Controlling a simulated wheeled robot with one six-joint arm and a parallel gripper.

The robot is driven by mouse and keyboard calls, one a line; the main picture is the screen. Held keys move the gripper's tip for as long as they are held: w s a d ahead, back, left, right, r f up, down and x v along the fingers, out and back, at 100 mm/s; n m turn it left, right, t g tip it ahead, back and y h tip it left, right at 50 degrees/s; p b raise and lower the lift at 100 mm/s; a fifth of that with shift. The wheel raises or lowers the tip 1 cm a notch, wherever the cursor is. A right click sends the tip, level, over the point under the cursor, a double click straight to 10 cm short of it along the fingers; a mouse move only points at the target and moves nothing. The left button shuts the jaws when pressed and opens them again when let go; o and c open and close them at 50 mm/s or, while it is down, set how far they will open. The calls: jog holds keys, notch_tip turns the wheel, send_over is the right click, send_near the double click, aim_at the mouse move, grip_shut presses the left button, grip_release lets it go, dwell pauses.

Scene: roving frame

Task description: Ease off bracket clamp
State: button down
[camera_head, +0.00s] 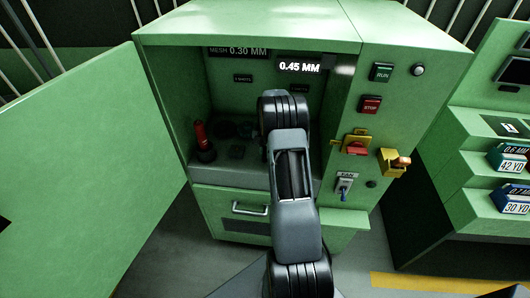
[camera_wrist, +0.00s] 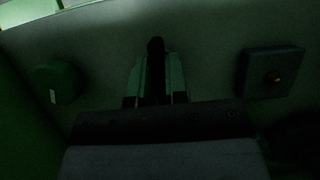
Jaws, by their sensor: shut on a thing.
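In the dim wrist view, my gripper (camera_wrist: 157,75) is shut on a dark upright handle with a rounded top (camera_wrist: 155,46). Its two fingers lie along the handle's left and right sides. The handle appears to belong to the bracket clamp, but the clamp's body cannot be made out. In the head view, my arm reaches into the open bay of the green cabinet (camera_head: 262,32) and hides both the gripper and the handle.
A round green knob (camera_wrist: 57,82) and a square block with an orange dot (camera_wrist: 272,72) flank the gripper. A red-handled lever (camera_head: 202,138) stands at the bay's left. The open door (camera_head: 80,170) bounds the left. Switches, including a yellow one (camera_head: 393,162), stick out at the right.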

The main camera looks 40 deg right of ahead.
jog(key=shift+s+f, duration=0.1)
jog(key=shift+f, duration=0.05)
jog(key=c, duration=1.1)
grip_release()
jog(key=shift+c, duration=0.2)
jog(key=shift+r, duration=0.2)
jog(key=v, duration=1.3)
jog(key=shift+r, duration=0.2)
jog(key=shift+w+d, duration=0.15)
jog(key=shift+w, duration=0.1)
